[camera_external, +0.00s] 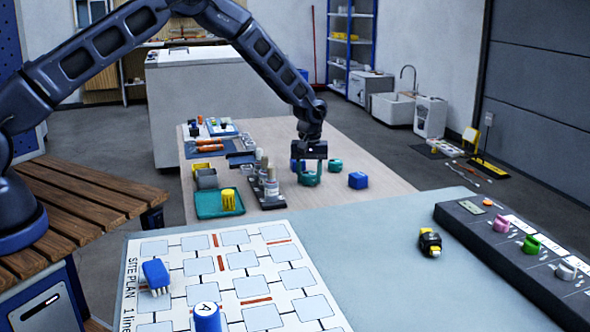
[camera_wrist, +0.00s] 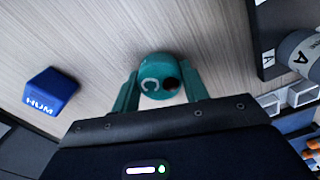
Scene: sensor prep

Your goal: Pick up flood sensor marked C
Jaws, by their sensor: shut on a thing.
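The flood sensor marked C (camera_wrist: 152,84) is a round teal piece with a white letter C on its top, in the middle of the wrist view. My gripper (camera_wrist: 160,90) is shut on it, with one teal finger on each side. In the external view my gripper (camera_external: 309,178) points down over the wooden table. The sensor is hard to tell from the teal fingers there. I cannot tell whether it touches the table.
A blue block marked HUM (camera_wrist: 50,92) lies left of my gripper in the wrist view. Another teal piece (camera_external: 335,164) stands behind and right of my gripper. A rack of grey-white cylinders (camera_external: 268,190) is close on its left, beside a teal tray (camera_external: 207,212).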

